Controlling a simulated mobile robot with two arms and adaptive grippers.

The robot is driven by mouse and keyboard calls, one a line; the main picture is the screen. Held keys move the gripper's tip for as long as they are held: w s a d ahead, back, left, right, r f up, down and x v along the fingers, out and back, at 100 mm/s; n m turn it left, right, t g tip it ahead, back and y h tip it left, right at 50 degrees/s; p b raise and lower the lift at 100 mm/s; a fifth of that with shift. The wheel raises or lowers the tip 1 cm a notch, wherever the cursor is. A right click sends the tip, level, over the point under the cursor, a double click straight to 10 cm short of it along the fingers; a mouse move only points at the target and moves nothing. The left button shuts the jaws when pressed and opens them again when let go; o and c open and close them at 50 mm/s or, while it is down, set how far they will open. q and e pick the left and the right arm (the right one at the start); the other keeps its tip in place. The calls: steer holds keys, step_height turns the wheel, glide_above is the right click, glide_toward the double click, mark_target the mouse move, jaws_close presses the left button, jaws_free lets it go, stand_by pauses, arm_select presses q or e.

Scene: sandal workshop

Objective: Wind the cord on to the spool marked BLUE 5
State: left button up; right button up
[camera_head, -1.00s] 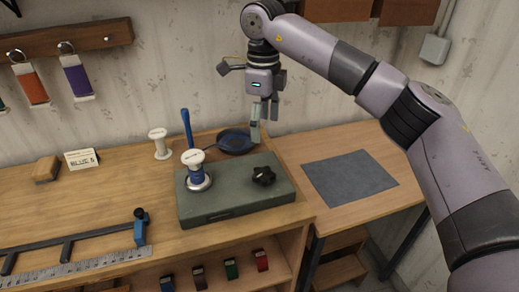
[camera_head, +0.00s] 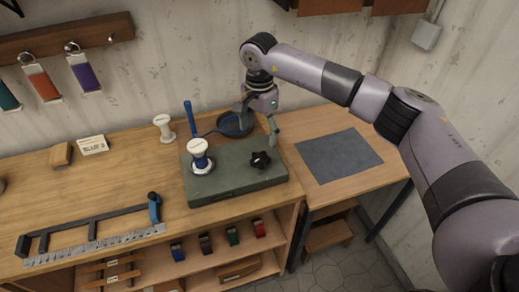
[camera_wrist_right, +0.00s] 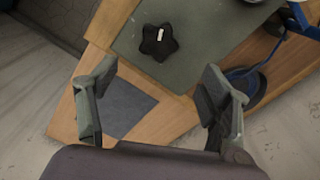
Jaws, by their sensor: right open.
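A white-topped spool with blue cord on it (camera_head: 199,157) stands upright on a round metal seat on the green winder box (camera_head: 235,177). I cannot read its top. A card (camera_head: 93,144) appears to read BLUE 5. A black star knob (camera_head: 260,160) sits on the box, and in the right wrist view (camera_wrist_right: 158,41). Blue cord lies in a dark dish (camera_head: 222,131) behind the box, also in the right wrist view (camera_wrist_right: 262,88). My right gripper (camera_head: 257,121) is open and empty above the box's back right, its fingers spread in the right wrist view (camera_wrist_right: 158,85). My left gripper is out of view.
A bare white spool (camera_head: 163,127) and wooden block (camera_head: 61,154) stand at the back. A blue handle (camera_head: 190,117) rises behind the box. A grey mat (camera_head: 338,156) lies clear on the right table.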

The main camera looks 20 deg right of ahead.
mark_target(260, 157)
step_height(260, 157, down, 10)
steer(key=p, duration=0.3)
steer(key=shift+f, duration=0.1)
steer(key=c, duration=1.2)
steer(key=shift+o, duration=0.2)
